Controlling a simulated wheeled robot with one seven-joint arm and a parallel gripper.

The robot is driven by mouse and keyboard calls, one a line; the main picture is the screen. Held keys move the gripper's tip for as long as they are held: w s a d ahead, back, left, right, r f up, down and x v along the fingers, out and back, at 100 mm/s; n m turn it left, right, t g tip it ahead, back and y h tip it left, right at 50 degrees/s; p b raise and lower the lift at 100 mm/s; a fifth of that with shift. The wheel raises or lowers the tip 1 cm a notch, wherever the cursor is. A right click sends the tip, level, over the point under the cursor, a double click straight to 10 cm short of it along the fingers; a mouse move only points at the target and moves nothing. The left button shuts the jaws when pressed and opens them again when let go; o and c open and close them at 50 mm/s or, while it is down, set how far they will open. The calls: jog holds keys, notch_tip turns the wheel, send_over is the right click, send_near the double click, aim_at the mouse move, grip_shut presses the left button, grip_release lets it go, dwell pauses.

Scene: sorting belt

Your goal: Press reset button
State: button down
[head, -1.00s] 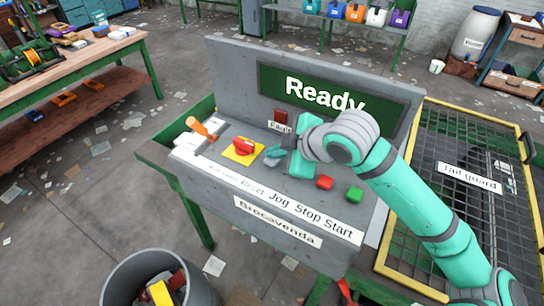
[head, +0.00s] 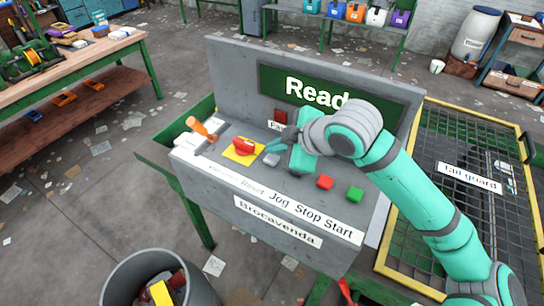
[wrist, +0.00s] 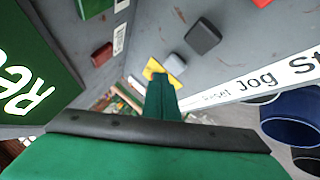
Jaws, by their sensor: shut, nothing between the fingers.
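A grey console (head: 290,222) carries a row of controls above a label strip with Reset, Jog, Stop and Start. The small blue-grey button (head: 271,159), right of the yellow plate, appears to be the reset button. It also shows in the wrist view (wrist: 178,61), just beyond the fingertips. My gripper (head: 277,147) is shut and empty, behind and slightly right of this button. It appears apart from it, though its exact height is unclear. In the wrist view my gripper (wrist: 158,78) points toward the yellow plate. A dark grey button (wrist: 203,38) sits nearer the Jog label and is hidden in the head view.
A red button (head: 325,182) and green button (head: 355,194) lie to the right. The upright panel's display (head: 298,88), partly covered by my arm, rises behind.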

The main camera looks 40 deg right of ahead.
aim_at(276, 160)
jog(key=shift+r, duration=0.15)
jog(key=shift+r, duration=2.35)
